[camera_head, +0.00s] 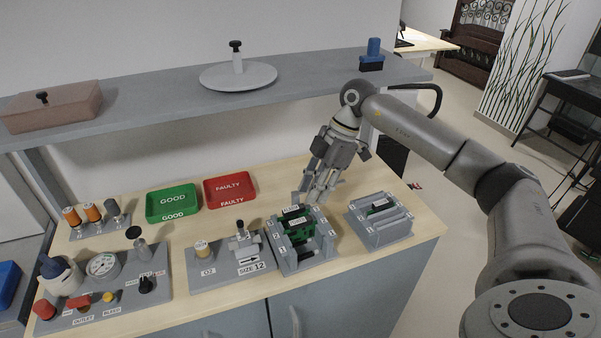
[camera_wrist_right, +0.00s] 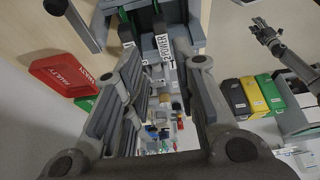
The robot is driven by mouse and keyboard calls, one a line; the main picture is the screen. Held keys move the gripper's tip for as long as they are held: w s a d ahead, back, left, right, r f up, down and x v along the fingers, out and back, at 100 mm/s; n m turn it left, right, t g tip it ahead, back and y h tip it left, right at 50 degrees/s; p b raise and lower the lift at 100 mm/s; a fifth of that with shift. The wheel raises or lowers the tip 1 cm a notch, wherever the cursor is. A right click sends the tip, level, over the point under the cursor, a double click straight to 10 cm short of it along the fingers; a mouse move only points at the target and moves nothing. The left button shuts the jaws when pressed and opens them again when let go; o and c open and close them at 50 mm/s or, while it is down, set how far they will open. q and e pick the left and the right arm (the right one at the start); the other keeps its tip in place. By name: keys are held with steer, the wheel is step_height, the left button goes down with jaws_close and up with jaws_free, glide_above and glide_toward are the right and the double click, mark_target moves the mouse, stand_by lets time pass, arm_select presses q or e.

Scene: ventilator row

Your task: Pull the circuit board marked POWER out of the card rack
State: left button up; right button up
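The card rack (camera_head: 291,262) is a grey slotted holder on the table, with green circuit boards standing in it. In the wrist view, a white label reading POWER (camera_wrist_right: 163,47) shows at the rack, beyond the fingertips. In the head view the board labels are too small to read surely. My right gripper (camera_head: 318,194) points down just above the rack's back edge. In the wrist view its two fingers (camera_wrist_right: 160,85) stand apart with nothing clamped between them. A gripper and arm (camera_wrist_right: 268,32), seemingly my left, show small at the upper right there; its opening is unclear.
A second grey rack (camera_head: 381,232) stands to the right. Green GOOD (camera_head: 172,215) and red FAULTY (camera_head: 230,202) trays lie behind and left. A SIZE 12 fixture (camera_head: 222,278) stands close left of the card rack. A grey shelf (camera_head: 150,105) runs above the table's back.

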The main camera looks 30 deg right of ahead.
mark_target(301, 220)
steer(key=x, duration=0.2)
steer(key=p+x, duration=0.1)
steer(key=x, duration=0.2)
steer(key=shift+s+a+f+p, duration=0.15)
steer(key=shift+s+f+p, duration=0.2)
steer(key=shift+f+p, duration=0.05)
steer(key=x, duration=0.2)
steer(key=shift+w+a+f, duration=0.1)
steer(key=shift+w+f, duration=0.1)
steer(key=shift+f, duration=0.1)
steer(key=shift+p+x, duration=0.4)
steer(key=shift+x, duration=0.5)
jaws_close()
steer(key=shift+c, duration=2)
jaws_free()
jaws_close()
arm_select(q)
steer(key=s+r, duration=0.1)
steer(key=r, duration=0.1)
steer(key=shift+s+a+r, duration=0.1)
steer(key=shift+s+r, duration=0.2)
steer(key=shift+s, duration=0.1)
steer(key=shift+w, duration=0.2)
arm_select(e)
steer(key=shift+r, duration=0.15)
